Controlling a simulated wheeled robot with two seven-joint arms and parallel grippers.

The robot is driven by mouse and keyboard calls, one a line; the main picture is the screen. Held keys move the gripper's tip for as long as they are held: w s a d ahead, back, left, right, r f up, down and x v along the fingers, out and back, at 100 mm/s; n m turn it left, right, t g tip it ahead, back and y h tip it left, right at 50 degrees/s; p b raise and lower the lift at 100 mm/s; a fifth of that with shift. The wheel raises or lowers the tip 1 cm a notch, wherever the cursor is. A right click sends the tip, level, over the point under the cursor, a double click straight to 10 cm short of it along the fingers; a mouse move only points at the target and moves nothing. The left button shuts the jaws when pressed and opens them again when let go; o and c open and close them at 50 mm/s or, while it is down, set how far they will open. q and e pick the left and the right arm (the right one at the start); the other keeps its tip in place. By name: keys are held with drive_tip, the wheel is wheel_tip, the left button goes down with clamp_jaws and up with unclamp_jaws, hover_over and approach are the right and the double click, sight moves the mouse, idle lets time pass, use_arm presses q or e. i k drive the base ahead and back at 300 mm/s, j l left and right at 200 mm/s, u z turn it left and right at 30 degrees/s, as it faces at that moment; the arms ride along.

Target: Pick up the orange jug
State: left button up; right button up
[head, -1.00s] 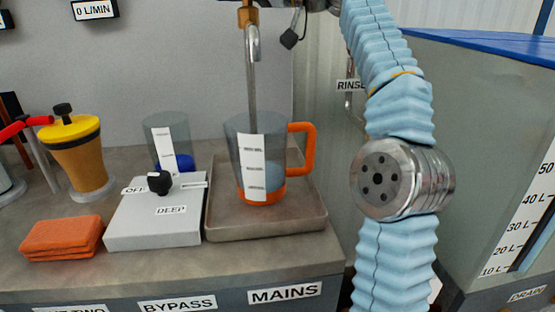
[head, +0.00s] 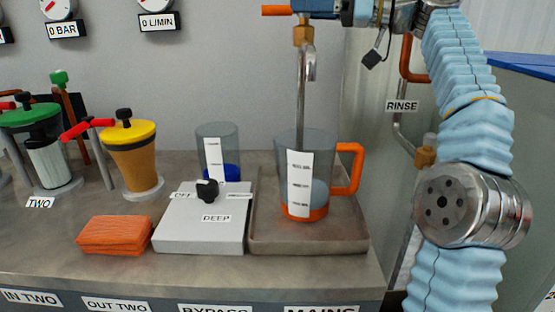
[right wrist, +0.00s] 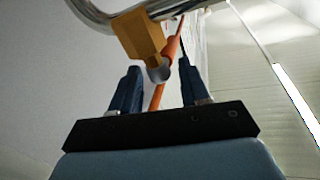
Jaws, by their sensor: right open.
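The orange jug (head: 301,212) stands upright on a brown tray (head: 350,240), below the spout. It has a clear grey body, a white scale strip, an orange base and an orange handle on its right; pale liquid shows low inside. My right gripper (head: 325,10) is high above the jug at the top edge of the head view, beside the brass tap. In the right wrist view, its two dark fingers (right wrist: 160,72) are apart, with an orange lever (right wrist: 168,60) showing between them; contact cannot be told. My left gripper is not in view.
My right arm occupies the right side.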

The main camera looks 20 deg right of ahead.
sight(304, 158)
drive_tip(key=k, duration=2.15)
